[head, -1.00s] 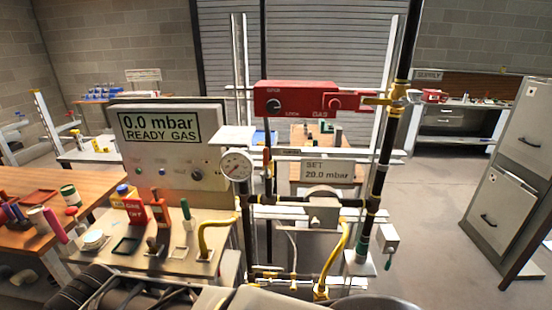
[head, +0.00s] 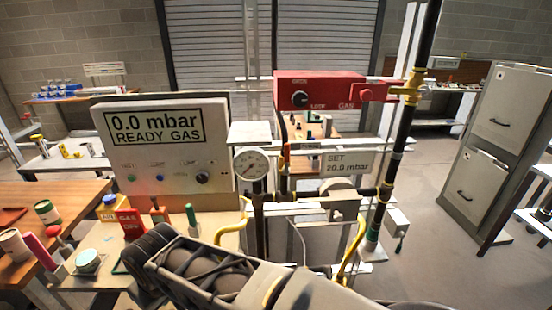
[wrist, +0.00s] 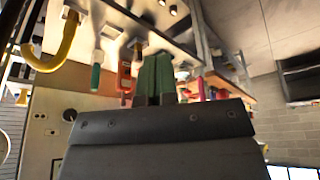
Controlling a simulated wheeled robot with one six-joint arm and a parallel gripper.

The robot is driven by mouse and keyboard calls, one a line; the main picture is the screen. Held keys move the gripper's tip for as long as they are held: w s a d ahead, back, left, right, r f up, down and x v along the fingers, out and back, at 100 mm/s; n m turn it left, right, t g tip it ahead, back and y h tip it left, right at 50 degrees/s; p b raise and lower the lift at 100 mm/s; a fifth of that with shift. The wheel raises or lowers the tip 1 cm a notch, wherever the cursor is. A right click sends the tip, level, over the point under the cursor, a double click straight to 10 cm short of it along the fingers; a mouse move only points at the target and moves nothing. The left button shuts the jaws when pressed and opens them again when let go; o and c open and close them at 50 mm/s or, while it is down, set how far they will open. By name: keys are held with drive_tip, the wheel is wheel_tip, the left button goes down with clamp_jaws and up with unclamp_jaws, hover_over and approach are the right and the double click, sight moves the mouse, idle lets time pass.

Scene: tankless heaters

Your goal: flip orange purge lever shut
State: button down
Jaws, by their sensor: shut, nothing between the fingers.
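A small orange-red part (head: 285,158) stands on the pipework just right of the round gauge (head: 251,164). It is too small to tell whether it is the purge lever or how it is turned. My arm crosses the bottom of the head view, in front of the bench; my fingertips cannot be made out there. In the wrist view my gripper (wrist: 154,76) has its green fingers shut together and empty. It points toward the bench tools, apart from the orange-red part.
The heater panel (head: 160,148) reads "0.0 mbar READY GAS". A red gas box (head: 335,90) and a yellow valve (head: 410,88) sit above the pipes. A yellow hose (head: 352,250) hangs lower. Bottles and handles crowd the left bench.

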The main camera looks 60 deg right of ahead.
sight(287, 160)
drive_tip(key=w+d+r+m+g+h+b, duration=0.2)
drive_tip(key=d+r+g+h, duration=0.2)
drive_tip(key=d, duration=0.5)
drive_tip(key=w+d+r+m+g+h+b, duration=0.2)
drive_tip(key=d+r+g+h, duration=0.3)
drive_tip(key=d, duration=0.4)
drive_tip(key=w+d+r+m+g+h+b, duration=0.2)
drive_tip(key=d+g, duration=0.4)
drive_tip(key=d, duration=0.3)
wheel_tip(287, 160, up, 2)
drive_tip(key=m+h+b, duration=0.1)
drive_tip(key=m+h, duration=0.1)
drive_tip(key=shift+d+r+g+h, duration=0.15)
drive_tip(key=shift+d+g+h, duration=0.15)
drive_tip(key=shift+d, duration=0.1)
drive_tip(key=p+x, duration=0.1)
drive_tip(key=x, duration=1.3)
drive_tip(key=shift+s+d, duration=0.1)
